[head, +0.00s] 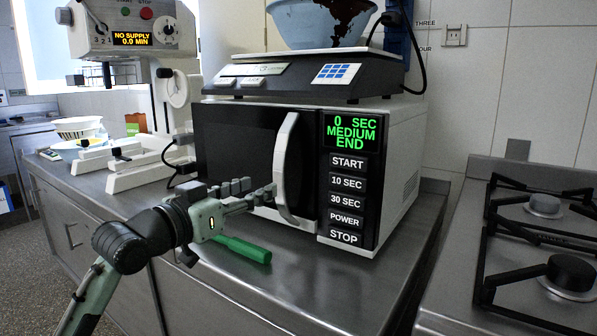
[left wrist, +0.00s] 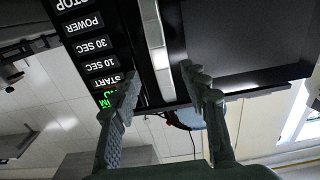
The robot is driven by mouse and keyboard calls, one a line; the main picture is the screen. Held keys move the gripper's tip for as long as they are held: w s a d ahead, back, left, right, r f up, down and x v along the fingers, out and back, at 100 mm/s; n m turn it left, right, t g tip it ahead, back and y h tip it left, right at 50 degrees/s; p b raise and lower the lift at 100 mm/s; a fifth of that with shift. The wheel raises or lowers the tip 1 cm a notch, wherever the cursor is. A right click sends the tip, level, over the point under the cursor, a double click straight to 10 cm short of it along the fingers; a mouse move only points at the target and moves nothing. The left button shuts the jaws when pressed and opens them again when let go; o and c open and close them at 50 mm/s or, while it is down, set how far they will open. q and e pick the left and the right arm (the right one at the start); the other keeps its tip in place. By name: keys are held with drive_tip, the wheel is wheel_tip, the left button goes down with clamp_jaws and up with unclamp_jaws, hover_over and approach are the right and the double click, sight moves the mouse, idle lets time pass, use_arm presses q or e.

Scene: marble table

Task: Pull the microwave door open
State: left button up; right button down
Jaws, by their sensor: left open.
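The microwave (head: 405,170) stands on the steel counter with its dark front facing me. Its door (head: 235,140) looks shut, and a pale curved vertical handle (head: 286,165) runs along the door's right side, beside the button panel. My left gripper (head: 262,192) comes in from the left, its fingers at the lower half of the handle. In the left wrist view, which is upside down, the open fingers (left wrist: 160,76) lie on either side of the handle (left wrist: 154,40). Whether they touch it, I cannot tell. My right gripper is not in view.
A green-handled tool (head: 243,249) lies on the counter below my gripper. A scale (head: 305,75) with a blue bowl (head: 318,22) sits on the microwave. A gas stove (head: 535,245) stands at right, and a white machine (head: 150,110) at back left. The counter's front is mostly clear.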

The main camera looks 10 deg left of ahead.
sight(277, 178)
use_arm(q)
drive_tip(key=x, duration=0.8)
drive_tip(key=shift+p, duration=0.4)
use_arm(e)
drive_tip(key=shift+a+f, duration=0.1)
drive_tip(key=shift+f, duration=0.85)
use_arm(q)
clamp_jaws()
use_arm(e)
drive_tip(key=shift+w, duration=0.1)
